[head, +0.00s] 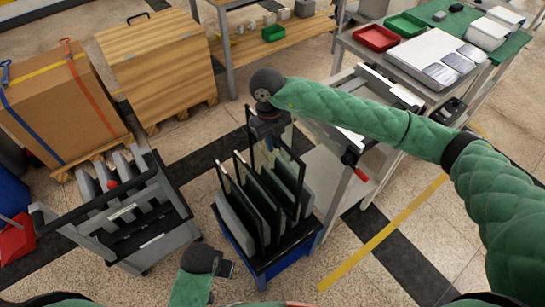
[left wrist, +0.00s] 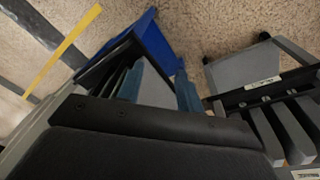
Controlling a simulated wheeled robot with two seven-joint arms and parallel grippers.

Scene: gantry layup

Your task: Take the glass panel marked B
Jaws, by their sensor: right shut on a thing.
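Several dark-edged glass panels (head: 243,212) stand upright in a blue-based rack (head: 240,248) at the middle of the head view. My right gripper (head: 270,138) points down at the rack's far end, shut on the top of a glass panel (head: 288,157) that stands higher than the others. The gripper and wrist hide part of that panel. I cannot read a B on any panel. My left gripper (head: 226,268) is low in front of the rack, apart from the panels.
A grey slotted cart (head: 150,240) stands left of the rack. A metal-framed stand (head: 345,195) is close on its right. Behind are a strapped carton (head: 60,105), a wooden crate (head: 160,70) and a bench with red (head: 376,38) and green trays (head: 405,24). Floor is free at front right.

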